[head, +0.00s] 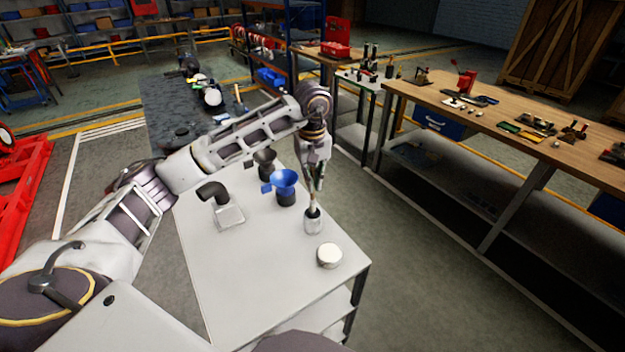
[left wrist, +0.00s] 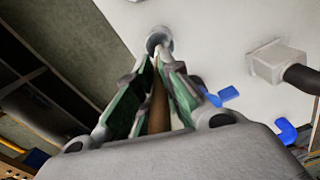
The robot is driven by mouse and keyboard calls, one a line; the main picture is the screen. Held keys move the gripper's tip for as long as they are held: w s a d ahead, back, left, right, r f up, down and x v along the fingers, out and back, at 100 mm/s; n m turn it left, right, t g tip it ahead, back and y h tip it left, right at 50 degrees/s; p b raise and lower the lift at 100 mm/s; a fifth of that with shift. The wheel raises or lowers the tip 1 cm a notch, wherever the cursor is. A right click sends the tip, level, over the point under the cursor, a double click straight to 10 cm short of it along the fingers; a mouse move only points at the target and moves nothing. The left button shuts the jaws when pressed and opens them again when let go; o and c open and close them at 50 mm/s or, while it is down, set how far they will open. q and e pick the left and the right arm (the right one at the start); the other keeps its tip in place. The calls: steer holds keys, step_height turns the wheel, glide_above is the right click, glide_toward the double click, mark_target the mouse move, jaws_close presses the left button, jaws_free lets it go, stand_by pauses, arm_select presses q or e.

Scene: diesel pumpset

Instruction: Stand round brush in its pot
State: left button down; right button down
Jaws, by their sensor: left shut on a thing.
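My left gripper (head: 318,181) points down over the front right part of the white table and is shut on the round brush (left wrist: 158,108). In the left wrist view the brush's brown handle runs between the green-lined fingers. My right gripper is not in view.
The table's front left is clear. A wooden bench (head: 480,115) stands right.

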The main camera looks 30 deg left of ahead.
mark_target(312, 198)
arm_select(q)
steer(key=shift+f+b, duration=1.65)
steer(key=shift+f, duration=0.45)
steer(key=shift+a+f, duration=0.1)
steer(key=shift+a, duration=0.05)
stand_by(0.6)
steer(key=shift+f+b, duration=0.15)
steer(key=shift+b, duration=0.2)
steer(key=shift+s+a+f+b, duration=0.15)
steer(key=shift+a+f+b, duration=0.25)
steer(key=shift+f+b, duration=0.35)
steer(key=shift+f, duration=0.1)
steer(key=shift+d, duration=0.5)
stand_by(0.5)
steer(key=c, duration=1.1)
jaws_free()
